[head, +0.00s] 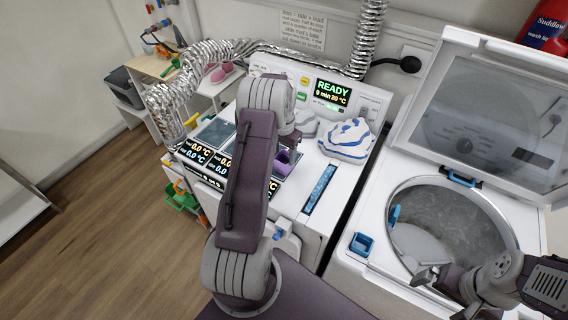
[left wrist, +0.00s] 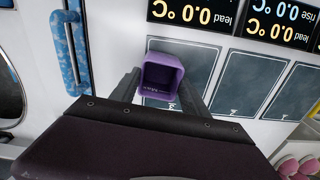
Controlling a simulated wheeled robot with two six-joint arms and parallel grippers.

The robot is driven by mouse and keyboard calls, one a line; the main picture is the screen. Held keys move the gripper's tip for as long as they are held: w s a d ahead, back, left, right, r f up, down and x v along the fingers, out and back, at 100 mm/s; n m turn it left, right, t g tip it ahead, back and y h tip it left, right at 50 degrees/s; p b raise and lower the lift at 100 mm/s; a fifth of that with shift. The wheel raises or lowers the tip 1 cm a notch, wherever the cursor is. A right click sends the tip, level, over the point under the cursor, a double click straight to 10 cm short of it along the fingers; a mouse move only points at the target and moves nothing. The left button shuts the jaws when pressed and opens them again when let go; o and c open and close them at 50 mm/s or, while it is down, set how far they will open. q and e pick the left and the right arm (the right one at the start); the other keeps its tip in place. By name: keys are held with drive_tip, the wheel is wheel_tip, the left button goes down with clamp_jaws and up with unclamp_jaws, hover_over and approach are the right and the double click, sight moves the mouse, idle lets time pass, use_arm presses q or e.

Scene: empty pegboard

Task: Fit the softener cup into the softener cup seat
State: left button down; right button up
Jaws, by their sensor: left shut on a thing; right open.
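The softener cup looks to be the small purple square cup (head: 287,160), which also shows open end toward the camera in the left wrist view (left wrist: 162,76). My left gripper (head: 284,148) is shut on it, with one finger on each side, above the white dryer top with its dark panels. A blue square open-topped holder (head: 362,244), which looks like the softener cup seat, is at the front left corner of the washer top. The cup is apart from it, up and to its left.
The washer (head: 345,273) has its lid (head: 480,110) raised and its drum (head: 450,220) open. A folded white and blue cloth (head: 347,139) lies on the dryer top. A silver duct (head: 200,65) runs behind. A blue handle (head: 320,188) lies between the cup and the washer.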

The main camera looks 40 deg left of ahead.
use_arm(q)
drive_tip(key=shift+r, duration=0.1)
drive_tip(key=w+d+r+p, duration=0.4)
drive_tip(key=w+r+p, duration=0.5)
drive_tip(key=w+r, duration=0.2)
drive_tip(key=shift+p, duration=0.4)
idle(1.1)
drive_tip(key=shift+f, duration=0.1)
drive_tip(key=shift+d, duration=0.1)
idle(0.5)
